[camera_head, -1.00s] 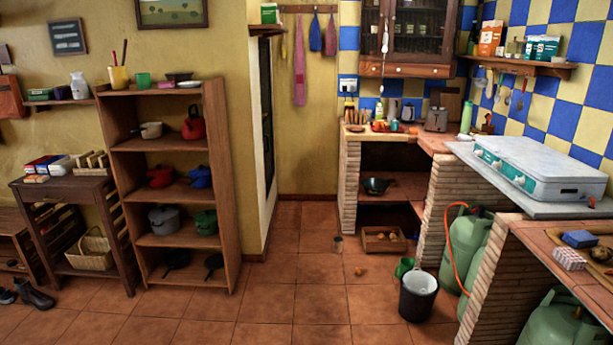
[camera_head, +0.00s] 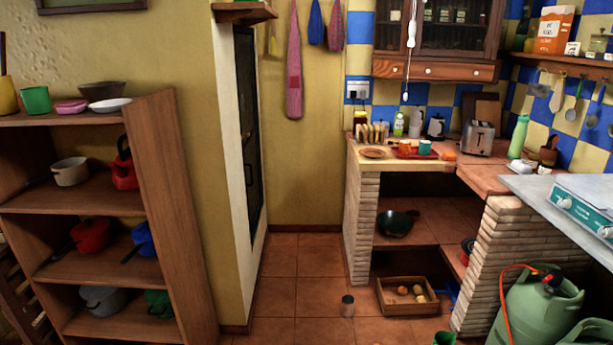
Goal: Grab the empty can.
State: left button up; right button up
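A small can-like cylinder (camera_head: 347,306) stands upright on the tiled floor, left of a wooden crate and in front of the brick counter. It looks greyish with a darker top. I cannot tell from here whether it is empty. Neither of my grippers shows in the head view.
A brick counter (camera_head: 362,222) stands behind the can, with a wooden crate (camera_head: 408,308) of round items on the floor. A green gas bottle (camera_head: 537,312) is at the lower right. Wooden shelves (camera_head: 172,215) with pots stand at the left. Floor tiles (camera_head: 296,290) left of the can are clear.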

aim_at(348, 306)
jog(key=i, duration=1.05)
jog(key=i+j+z, duration=0.15)
jog(key=i, duration=0.95)
